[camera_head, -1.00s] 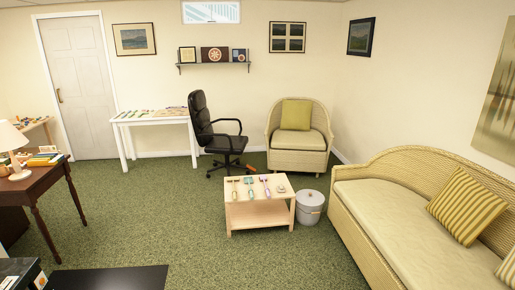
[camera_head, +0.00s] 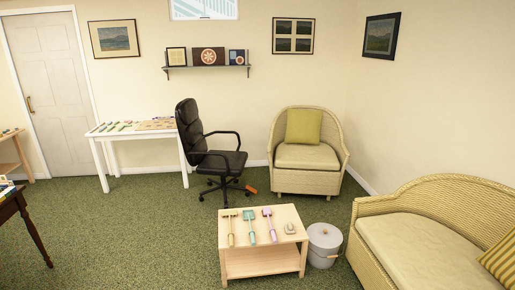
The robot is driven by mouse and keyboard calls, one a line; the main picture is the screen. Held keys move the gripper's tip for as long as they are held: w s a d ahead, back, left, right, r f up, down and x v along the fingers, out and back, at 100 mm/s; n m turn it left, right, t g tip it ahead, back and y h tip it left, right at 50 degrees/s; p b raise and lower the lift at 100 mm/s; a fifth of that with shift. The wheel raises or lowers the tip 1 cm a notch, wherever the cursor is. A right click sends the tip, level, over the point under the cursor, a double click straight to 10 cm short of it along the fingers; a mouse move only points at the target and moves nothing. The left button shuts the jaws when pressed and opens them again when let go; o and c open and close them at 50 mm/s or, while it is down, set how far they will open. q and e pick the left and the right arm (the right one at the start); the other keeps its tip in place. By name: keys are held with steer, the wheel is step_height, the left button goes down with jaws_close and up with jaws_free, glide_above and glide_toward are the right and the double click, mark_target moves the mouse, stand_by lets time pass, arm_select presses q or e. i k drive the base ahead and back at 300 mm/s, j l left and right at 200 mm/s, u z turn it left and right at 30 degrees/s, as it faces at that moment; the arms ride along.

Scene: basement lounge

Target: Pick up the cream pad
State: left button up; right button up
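A small pale, cream-grey object (camera_head: 290,228) lies at the right end of the top of the low light-wood table (camera_head: 262,267). It fits the cream pad, but it is too small to make out in detail. To its left, apart from it, lie three long-handled tools: a yellow one (camera_head: 230,228), a teal one (camera_head: 250,226) and a purple one (camera_head: 269,224). Neither of my grippers is in view.
A grey lidded bin (camera_head: 324,245) stands close right of the low table. The black office chair (camera_head: 213,155) is behind it, the wicker armchair (camera_head: 306,155) behind right, the wicker sofa (camera_head: 425,245) at right. Green carpet (camera_head: 130,240) is clear at left.

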mark_target(290, 227)
steer(key=i+z, duration=0.3)
steer(key=i, duration=0.15)
steer(key=i+j+z, duration=0.55)
steer(key=i, duration=0.25)
steer(key=i+j+z, duration=0.2)
steer(key=z, duration=0.15)
steer(key=i+j+z, duration=0.45)
steer(key=z, duration=0.25)
steer(key=i+j+z, duration=0.1)
steer(key=j, duration=0.2)
steer(key=i+j+z, duration=0.1)
steer(key=i+j, duration=0.15)
steer(key=i+j+z, duration=0.1)
steer(key=j, duration=0.25)
steer(key=i+j+z, duration=0.1)
steer(key=j, duration=0.25)
steer(key=i, duration=0.05)
